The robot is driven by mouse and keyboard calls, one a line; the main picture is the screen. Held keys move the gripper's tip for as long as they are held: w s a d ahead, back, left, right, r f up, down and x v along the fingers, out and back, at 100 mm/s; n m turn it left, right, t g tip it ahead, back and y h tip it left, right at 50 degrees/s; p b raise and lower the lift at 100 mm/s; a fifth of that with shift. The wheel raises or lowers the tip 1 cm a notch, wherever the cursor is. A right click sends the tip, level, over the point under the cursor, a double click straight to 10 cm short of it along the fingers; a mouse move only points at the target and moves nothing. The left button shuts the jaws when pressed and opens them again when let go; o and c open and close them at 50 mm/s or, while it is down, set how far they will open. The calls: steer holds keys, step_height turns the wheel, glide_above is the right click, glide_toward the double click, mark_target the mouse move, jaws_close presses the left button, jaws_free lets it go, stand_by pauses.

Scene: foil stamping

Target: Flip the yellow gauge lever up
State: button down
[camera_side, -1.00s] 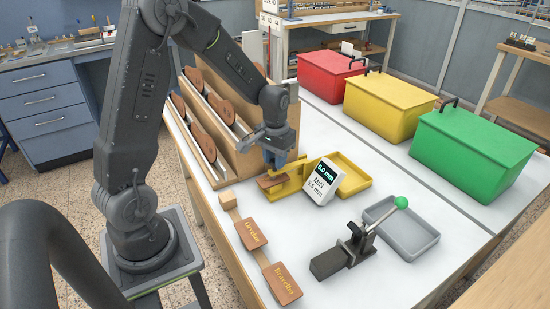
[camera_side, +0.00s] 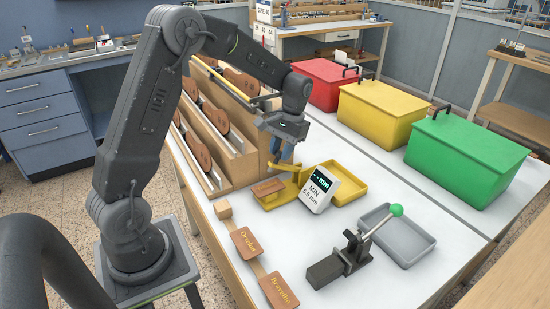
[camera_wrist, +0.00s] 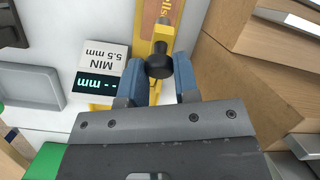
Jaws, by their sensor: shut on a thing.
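The yellow gauge (camera_side: 268,201) stands on the white bench with a brown leather piece (camera_side: 267,187) at it. Its yellow lever (camera_side: 287,166) is tilted up towards my gripper (camera_side: 285,152). In the wrist view, the blue fingers of my gripper (camera_wrist: 158,75) are shut on the lever's black knob (camera_wrist: 159,62). The gauge's white display (camera_side: 319,189) reads dashes and "mm" above "MIN 5.5 mm". The display also shows in the wrist view (camera_wrist: 100,68), upside down. My gripper hides the knob in the side view.
A wooden rack (camera_side: 215,130) with leather soles stands close left of my gripper. A yellow tray (camera_side: 347,182) lies right of the display. A green-knobbed lever press (camera_side: 345,262) and a grey tray (camera_side: 415,240) are nearer the front. Red, yellow and green bins line the back.

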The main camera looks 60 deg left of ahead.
steer(key=w, duration=1.3)
steer(key=shift+w+d+f, duration=0.15)
steer(key=shift+d+f, duration=0.1)
steer(key=shift+w, duration=0.1)
stand_by(0.3)
steer(key=c, duration=0.9)
jaws_free()
steer(key=shift+o, duration=0.2)
steer(key=shift+a, duration=0.1)
steer(key=v, duration=0.7)
steer(key=shift+r, duration=0.3)
